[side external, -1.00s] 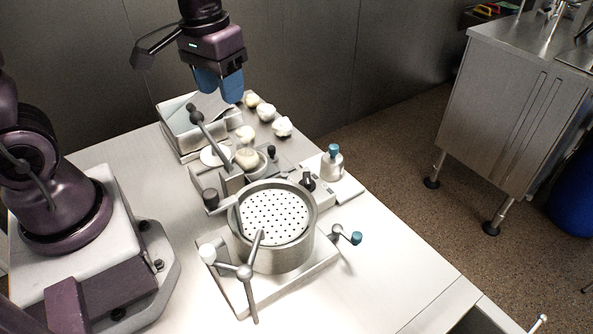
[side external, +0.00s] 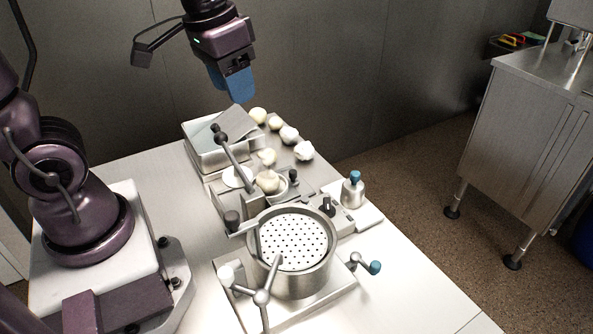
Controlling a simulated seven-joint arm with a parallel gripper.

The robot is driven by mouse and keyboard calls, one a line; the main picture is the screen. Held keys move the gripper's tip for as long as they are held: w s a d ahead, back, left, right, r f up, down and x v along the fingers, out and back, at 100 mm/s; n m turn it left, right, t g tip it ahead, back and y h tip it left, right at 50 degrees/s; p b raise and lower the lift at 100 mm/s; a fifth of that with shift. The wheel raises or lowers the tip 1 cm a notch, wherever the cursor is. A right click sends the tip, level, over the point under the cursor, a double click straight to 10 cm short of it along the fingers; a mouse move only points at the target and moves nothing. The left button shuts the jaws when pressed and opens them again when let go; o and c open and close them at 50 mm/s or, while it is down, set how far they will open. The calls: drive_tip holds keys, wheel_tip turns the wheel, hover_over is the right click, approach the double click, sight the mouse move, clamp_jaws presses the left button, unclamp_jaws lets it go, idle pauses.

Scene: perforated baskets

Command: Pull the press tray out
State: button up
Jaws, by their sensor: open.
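A grey press with a long dark-knobbed lever (side external: 234,158) stands mid-table behind the round perforated basket. At its foot is a low press tray (side external: 290,192) with a pale round lump (side external: 268,181) in a cup and a small dark knob (side external: 294,169) at its far side. The lever and lump partly cover it, and I cannot tell how far the tray is in. My gripper (side external: 238,98), with blue fingers, hangs open and empty above the back of the table, well clear of the tray. From this side its fingers nearly overlap.
The perforated basket (side external: 326,262) sits in a round housing with a three-armed handle (side external: 262,297) in front. A blue-topped bottle (side external: 353,189) stands at the right. Several pale lumps (side external: 289,134) line the back edge, beside a metal box (side external: 209,157). The front right table is clear.

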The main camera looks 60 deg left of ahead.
drive_tip(key=w+a+f+n+g, duration=0.1)
drive_tip(key=w+a+f+g, duration=0.25)
drive_tip(key=w+f, duration=0.45)
drive_tip(key=n+g+h, duration=0.2)
drive_tip(key=g, duration=0.1)
approach(293, 171)
drive_tip(key=x, duration=0.9)
drive_tip(key=shift+f, duration=0.15)
